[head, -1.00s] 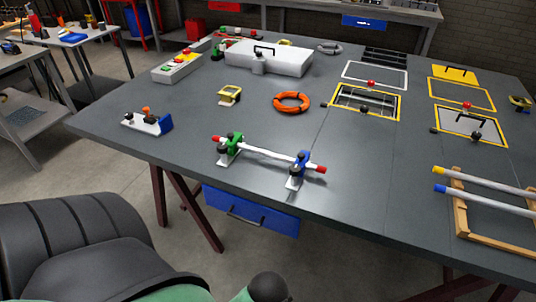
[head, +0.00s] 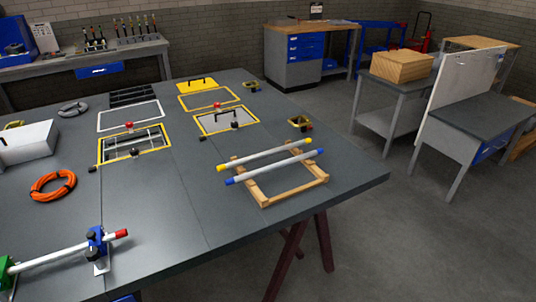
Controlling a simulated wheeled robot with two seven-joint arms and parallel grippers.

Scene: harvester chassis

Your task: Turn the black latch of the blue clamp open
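The blue clamp (head: 96,239) stands on a small white base near the front left of the grey table (head: 190,225). It sits around the right part of a white bar with a red end (head: 121,234). The green clamp (head: 5,272) is at the bar's left, cut off by the picture's edge. Neither of my grippers is in view.
A wooden frame (head: 290,192) carries two light bars with yellow and blue ends. An orange ring (head: 53,186) lies behind the blue clamp. Yellow-framed openings (head: 133,144) are farther back. The table's middle front is clear; open floor lies to the right.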

